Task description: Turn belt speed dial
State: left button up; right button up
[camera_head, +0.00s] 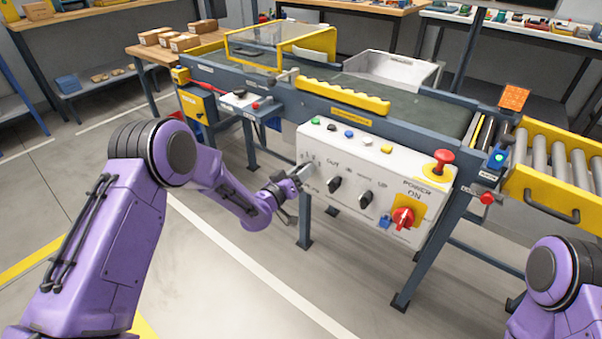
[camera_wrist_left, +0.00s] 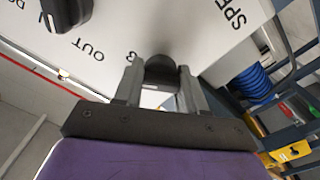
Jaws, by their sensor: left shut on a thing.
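The white control panel (camera_head: 395,168) hangs on the front of the conveyor. My left gripper (camera_head: 303,173) is at the panel's left end. In the left wrist view its two fingers (camera_wrist_left: 160,88) are shut on the dark round belt speed dial (camera_wrist_left: 160,68), beside lettering that begins "SPE". In the head view the gripper hides this dial. Two other black knobs, one in the middle (camera_head: 334,184) and one to its right (camera_head: 366,200), stand apart from the gripper; one black knob (camera_wrist_left: 68,10) also shows in the left wrist view. My right gripper is out of view.
A red mushroom button (camera_head: 442,159) and a red rotary switch (camera_head: 403,218) are at the panel's right. Small coloured buttons line its top. The floor in front is clear.

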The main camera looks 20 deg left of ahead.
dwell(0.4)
pick_arm(q)
jog(key=o, duration=1.1)
jog(key=shift+c, duration=0.2)
jog(key=shift+s, duration=0.1)
jog(key=v, duration=1)
jog(key=shift+s, duration=0.2)
jog(key=shift+a+f, duration=0.1)
jog(key=shift+a, duration=0.05)
